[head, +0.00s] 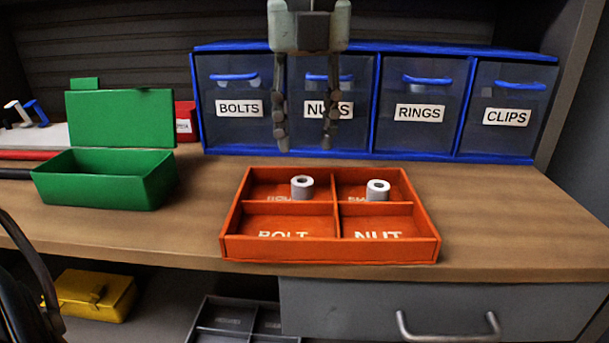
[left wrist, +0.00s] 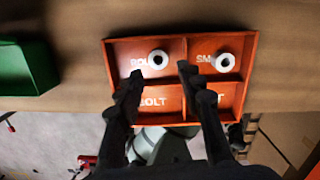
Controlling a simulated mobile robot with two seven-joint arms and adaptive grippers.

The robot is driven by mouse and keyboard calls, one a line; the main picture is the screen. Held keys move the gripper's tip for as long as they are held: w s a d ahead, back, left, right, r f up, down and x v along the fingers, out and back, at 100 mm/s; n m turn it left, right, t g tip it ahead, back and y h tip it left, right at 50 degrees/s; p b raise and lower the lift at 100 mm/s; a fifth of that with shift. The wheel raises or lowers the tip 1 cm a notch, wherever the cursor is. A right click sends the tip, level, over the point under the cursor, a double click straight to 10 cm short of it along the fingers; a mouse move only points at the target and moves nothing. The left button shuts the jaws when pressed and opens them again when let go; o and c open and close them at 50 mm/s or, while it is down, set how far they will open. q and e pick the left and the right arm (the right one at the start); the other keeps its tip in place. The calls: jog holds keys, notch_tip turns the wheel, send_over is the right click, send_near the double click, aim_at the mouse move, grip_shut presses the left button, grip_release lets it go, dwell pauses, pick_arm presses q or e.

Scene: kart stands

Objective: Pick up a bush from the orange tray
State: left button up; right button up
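The orange tray (head: 330,250) lies on the wooden bench with several compartments. One grey-white ring-shaped bush (head: 302,187) stands in the back left compartment and another bush (head: 378,190) in the back right one. They also show in the left wrist view, the left bush (left wrist: 159,58) and the right bush (left wrist: 223,62). My left gripper (head: 305,147) points down, open and empty, above the back of the tray. In the left wrist view its fingertips (left wrist: 160,72) appear on either side of the left bush, with the gripper still above it. My right gripper is not in view.
A blue drawer unit (head: 374,105) labelled BOLTS, NUTS, RINGS and CLIPS stands behind the tray. An open green box (head: 105,190) stands to the left. The wooden bench (head: 510,220) is clear right of the tray. A yellow box (head: 95,295) sits below.

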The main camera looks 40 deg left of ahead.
aim_at(302, 181)
pick_arm(q)
jog(key=f, duration=0.7)
jog(key=shift+w+a+f, duration=0.1)
jog(key=shift+a+f, duration=0.05)
jog(key=shift+a, duration=0.2)
jog(key=c, duration=0.6)
